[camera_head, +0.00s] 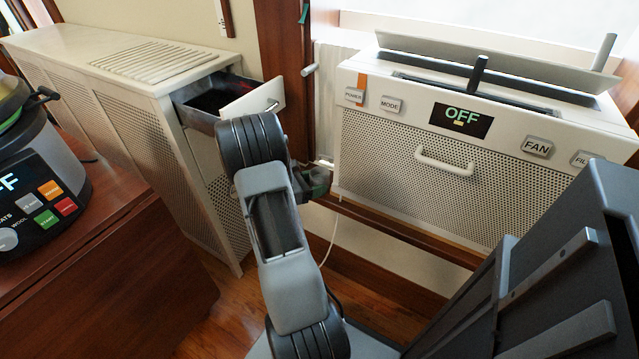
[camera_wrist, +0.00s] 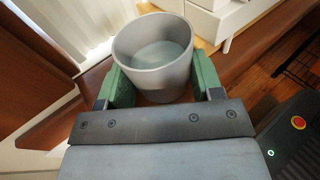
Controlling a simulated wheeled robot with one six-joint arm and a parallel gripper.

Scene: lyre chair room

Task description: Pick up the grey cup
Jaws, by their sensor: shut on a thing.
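In the head view my arm hides most of the gripper (camera_head: 318,182), and I cannot make out the cup clearly there. A brown wooden surface shows below and beside the cup in the wrist view. I cannot tell whether the cup touches it.
A white appliance (camera_head: 440,190) reading OFF stands at the back right. A white cabinet (camera_head: 105,85) with an open drawer (camera_head: 253,100) is on the left. A cooker (camera_head: 40,170) stands on a wooden cabinet (camera_head: 110,270) at the left edge. A white cable hangs near the wall.

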